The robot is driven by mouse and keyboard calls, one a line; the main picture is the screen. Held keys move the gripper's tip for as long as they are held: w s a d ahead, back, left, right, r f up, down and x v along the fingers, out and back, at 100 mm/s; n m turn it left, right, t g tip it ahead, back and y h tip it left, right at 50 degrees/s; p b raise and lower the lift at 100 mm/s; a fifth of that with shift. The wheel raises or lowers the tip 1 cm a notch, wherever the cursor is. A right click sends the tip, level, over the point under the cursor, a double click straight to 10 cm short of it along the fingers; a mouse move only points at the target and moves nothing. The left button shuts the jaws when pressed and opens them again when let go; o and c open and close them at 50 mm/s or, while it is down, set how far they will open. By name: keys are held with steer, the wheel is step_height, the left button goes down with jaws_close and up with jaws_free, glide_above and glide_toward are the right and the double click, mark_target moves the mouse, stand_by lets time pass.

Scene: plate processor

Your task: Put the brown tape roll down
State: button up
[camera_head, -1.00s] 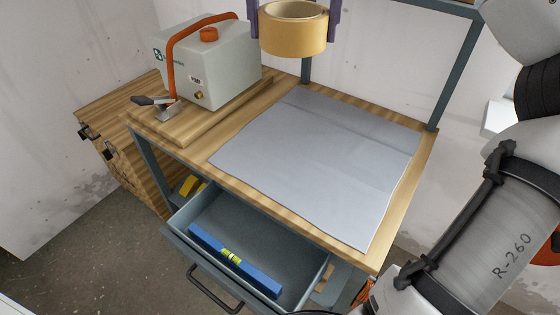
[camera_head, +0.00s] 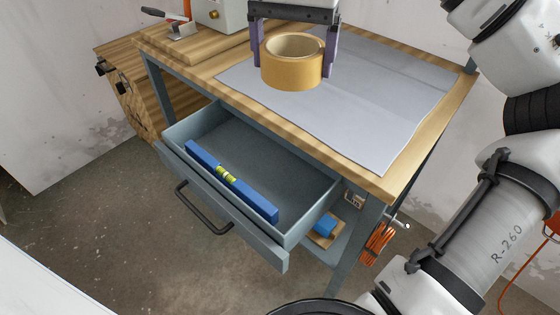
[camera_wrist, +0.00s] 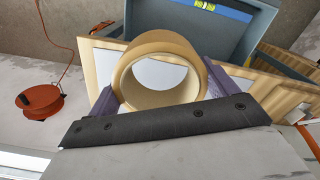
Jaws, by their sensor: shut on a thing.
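The brown tape roll (camera_head: 291,72) is held between the two purple fingers of my gripper (camera_head: 292,58), which is shut on its outer sides. The roll is upright on its axis, with its hole facing up. In the head view it appears over the grey mat (camera_head: 390,95) on the wooden workbench; I cannot tell its exact height above the mat. In the wrist view the roll (camera_wrist: 160,72) sits between the fingers of my gripper (camera_wrist: 160,92), and the pale mat shows through its hole.
The bench's drawer (camera_head: 290,165) is open below the front edge, with a blue spirit level (camera_head: 230,180) inside. A grey machine (camera_head: 215,14) stands on a wooden board at the back left. An orange cable reel (camera_wrist: 42,99) shows in the wrist view. Much of the mat is clear.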

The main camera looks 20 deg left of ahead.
steer(key=b, duration=0.5)
glide_above(281, 191)
step_height(281, 191, down, 10)
step_height(281, 191, down, 20)
steer(key=b, duration=0.5)
steer(key=shift+r, duration=0.2)
steer(key=shift+f, duration=0.15)
steer(key=o, duration=0.9)
step_height(281, 191, up, 12)
steer(key=p, duration=0.2)
steer(key=shift+p, duration=0.4)
